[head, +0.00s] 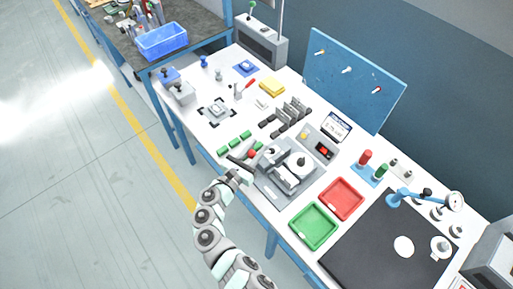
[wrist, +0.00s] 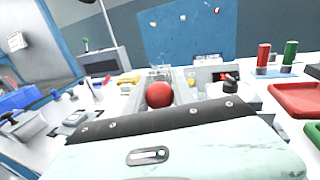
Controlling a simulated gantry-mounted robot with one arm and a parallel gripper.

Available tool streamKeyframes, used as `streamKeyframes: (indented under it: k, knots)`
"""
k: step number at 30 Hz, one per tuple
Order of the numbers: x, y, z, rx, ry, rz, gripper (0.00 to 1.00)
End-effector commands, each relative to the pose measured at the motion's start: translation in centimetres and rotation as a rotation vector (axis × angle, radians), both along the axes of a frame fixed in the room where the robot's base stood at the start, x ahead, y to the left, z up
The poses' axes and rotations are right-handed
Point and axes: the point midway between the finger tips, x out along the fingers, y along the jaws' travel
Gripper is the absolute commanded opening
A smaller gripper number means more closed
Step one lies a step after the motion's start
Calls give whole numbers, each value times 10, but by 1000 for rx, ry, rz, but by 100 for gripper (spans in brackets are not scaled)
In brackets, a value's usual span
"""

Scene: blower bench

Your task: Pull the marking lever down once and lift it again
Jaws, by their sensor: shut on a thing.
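The marking machine (head: 283,178) is a grey unit with round parts, at the front edge of the white bench. Its marking lever ends in a red ball knob (head: 252,154), which also shows large in the wrist view (wrist: 159,94). My gripper (head: 246,164) is at the lever on the machine's left side, shut on it just by the knob. In the wrist view the dark edge of my gripper (wrist: 155,116) covers the lower part of the knob and hides the lever's shaft.
A green tray (head: 313,226) and a red tray (head: 341,198) lie right of the machine. Several green blocks (head: 234,142) lie to its left. A black mat (head: 375,245) covers the bench's right part.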

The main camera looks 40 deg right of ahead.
Motion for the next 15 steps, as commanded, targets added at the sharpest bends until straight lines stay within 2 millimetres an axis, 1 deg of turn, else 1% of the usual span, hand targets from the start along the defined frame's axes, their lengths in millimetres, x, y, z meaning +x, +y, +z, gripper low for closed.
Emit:
streamKeyframes:
  k: [1,6,9,15]
  knots:
    - [0,0,0,0,0,0,20]
    - [0,0,0,0,0,0,6]
    - [0,0,0,0,0,0,0]
    - [0,0,0,0,0,0,0]
